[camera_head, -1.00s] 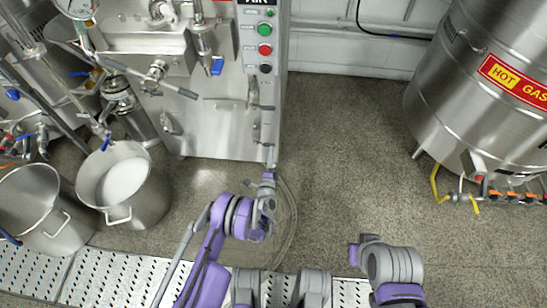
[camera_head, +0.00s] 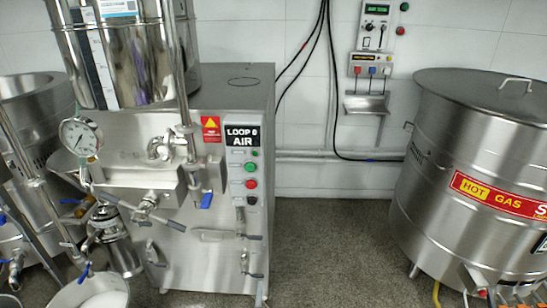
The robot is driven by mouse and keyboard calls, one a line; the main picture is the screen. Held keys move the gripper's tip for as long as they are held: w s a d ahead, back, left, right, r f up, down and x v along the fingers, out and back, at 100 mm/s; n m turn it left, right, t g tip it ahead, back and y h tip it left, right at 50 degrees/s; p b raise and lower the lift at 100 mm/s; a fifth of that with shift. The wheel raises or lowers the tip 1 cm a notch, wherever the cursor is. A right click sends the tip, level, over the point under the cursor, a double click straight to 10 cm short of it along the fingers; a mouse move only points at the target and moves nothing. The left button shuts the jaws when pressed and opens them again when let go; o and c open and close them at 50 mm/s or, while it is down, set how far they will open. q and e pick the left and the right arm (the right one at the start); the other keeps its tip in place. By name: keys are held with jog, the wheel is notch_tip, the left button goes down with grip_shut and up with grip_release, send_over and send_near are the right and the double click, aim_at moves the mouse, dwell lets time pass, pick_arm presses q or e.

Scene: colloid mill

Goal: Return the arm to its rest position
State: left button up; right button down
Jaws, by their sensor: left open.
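My left gripper (camera_head: 263,302) shows at most as a small grey tip at the bottom edge, by the lower right corner of the steel mill cabinet (camera_head: 205,265). Its jaws are open, and I see nothing held in them. The rest of my left arm is out of the picture. My right arm and gripper are not in view.
A steel pot (camera_head: 75,298) with white contents is cut off at the bottom left. A pressure gauge (camera_head: 80,137) and valve levers project from the mill. A large steel tank (camera_head: 425,190) stands at the right. Floor (camera_head: 340,245) between mill and tank is clear.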

pick_arm(q)
notch_tip(320, 180, up, 18)
jog(key=w+n+g+h, duration=0.1)
jog(key=n+g+h, duration=0.1)
jog(key=n+g, duration=0.2)
jog(key=s+a+r+n+g, duration=0.4)
jog(key=s+r+n, duration=0.1)
jog(key=s+r, duration=0.6)
jog(key=s+a+n+g+y, duration=0.1)
jog(key=s+a+n+g, duration=0.15)
jog(key=s, duration=0.85)
jog(key=s+a+n+g+y, duration=0.15)
jog(key=s+n, duration=0.25)
jog(key=s, duration=0.7)
jog(key=s+a+n+g, duration=0.2)
jog(key=s+n, duration=0.1)
jog(key=s, duration=0.8)
notch_tip(320, 180, up, 29)
jog(key=w+t+p, duration=0.1)
jog(key=p, duration=2.5)
jog(key=shift+a+p, duration=0.15)
jog(key=shift+p, duration=0.2)
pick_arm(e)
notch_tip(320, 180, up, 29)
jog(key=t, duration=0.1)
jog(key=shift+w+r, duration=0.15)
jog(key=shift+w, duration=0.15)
